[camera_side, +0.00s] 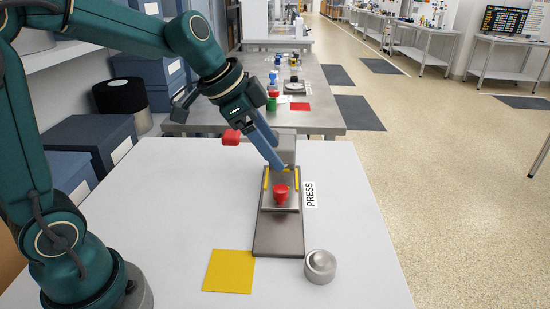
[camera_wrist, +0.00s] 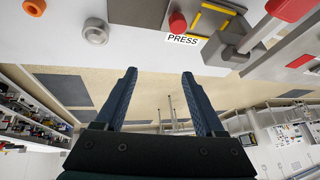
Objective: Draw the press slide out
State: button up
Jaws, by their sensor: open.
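The press (camera_side: 287,143) is a grey block at the back of a dark metal track (camera_side: 278,238) on the white table. The press slide (camera_side: 287,207) is a flat plate with yellow strips and a red knob (camera_side: 281,192). It sits at the far part of the track, close to the block, and bare track shows in front of it. My gripper (camera_side: 278,166) is open and appears over the far end of the slide in the side view. In the wrist view my open gripper (camera_wrist: 159,72) has nothing between its fingers, and the red knob (camera_wrist: 178,22) is above and right of them.
A red-ended lever (camera_side: 231,137) sticks out left of the press. A metal cylinder (camera_side: 320,266) stands right of the track's near end. A yellow square (camera_side: 229,271) lies left of it. The table's left part is clear. A second table (camera_side: 325,112) stands behind.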

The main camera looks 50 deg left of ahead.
send_over(280, 188)
jog(key=s, duration=0.2)
notch_tip(280, 188, down, 4)
jog(key=shift+n+g, duration=0.6)
jog(key=shift+g, duration=0.3)
jog(key=f, duration=0.2)
jog(key=a+f, duration=0.1)
jog(key=f, duration=0.1)
jog(key=shift+f, duration=0.5)
jog(key=shift+x, duration=2.2)
jog(key=shift+d, duration=0.1)
grip_shut()
